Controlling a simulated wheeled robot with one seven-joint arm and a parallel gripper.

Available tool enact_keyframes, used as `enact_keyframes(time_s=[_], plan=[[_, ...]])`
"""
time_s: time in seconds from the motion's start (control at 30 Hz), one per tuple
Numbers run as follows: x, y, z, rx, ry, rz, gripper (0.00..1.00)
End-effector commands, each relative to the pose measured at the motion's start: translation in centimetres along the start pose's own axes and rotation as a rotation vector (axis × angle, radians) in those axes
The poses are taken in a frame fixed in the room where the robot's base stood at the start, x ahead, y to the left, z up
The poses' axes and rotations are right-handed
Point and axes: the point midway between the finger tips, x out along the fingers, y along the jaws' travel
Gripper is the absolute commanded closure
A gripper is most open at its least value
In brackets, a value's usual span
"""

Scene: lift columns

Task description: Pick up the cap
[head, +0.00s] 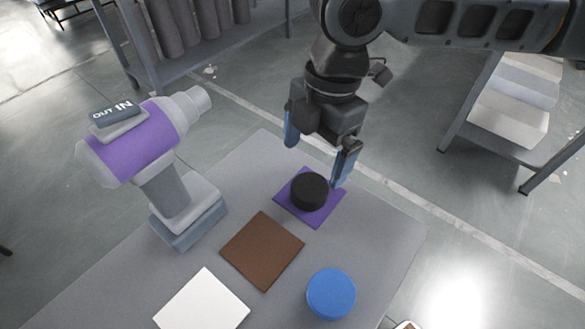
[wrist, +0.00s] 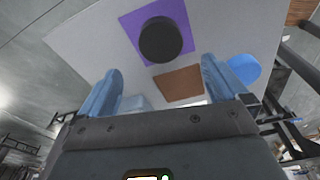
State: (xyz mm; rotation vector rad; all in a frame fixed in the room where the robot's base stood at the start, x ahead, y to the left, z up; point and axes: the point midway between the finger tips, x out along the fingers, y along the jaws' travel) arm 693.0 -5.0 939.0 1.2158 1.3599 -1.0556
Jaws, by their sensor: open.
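A round black cap-like disc (head: 309,190) lies on a purple square (head: 290,207) on the grey table. It also shows in the wrist view (wrist: 160,40), ahead of the fingertips and between their lines. A round blue disc (head: 331,293) lies on the bare table near the front; in the wrist view it shows (wrist: 246,69) beyond the right finger. I cannot tell which disc is the cap. My gripper (head: 314,166) is open, blue fingers apart and empty, above and just behind the black disc. I see no contact with it.
A brown square (head: 262,250) and a white square (head: 203,302) lie on the table (head: 386,243). A purple and grey drill-like tool (head: 170,170) stands upright at the left. Shelves (head: 215,52) stand behind and at the right. Bare table lies right of the purple square.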

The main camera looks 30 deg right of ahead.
Motion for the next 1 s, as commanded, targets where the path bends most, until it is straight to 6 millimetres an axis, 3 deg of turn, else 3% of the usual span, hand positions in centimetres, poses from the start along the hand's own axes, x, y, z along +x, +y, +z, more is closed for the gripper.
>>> enact_keyframes(time_s=[0.37,0.7,1.0], plan=[[3.1,-0.4,0.5,0.001,-0.014,-0.011,0.00],[7.4,-0.6,0.5,0.002,-0.011,-0.010,0.00],[7.8,-0.6,0.5,0.001,-0.013,-0.008,0.00]])
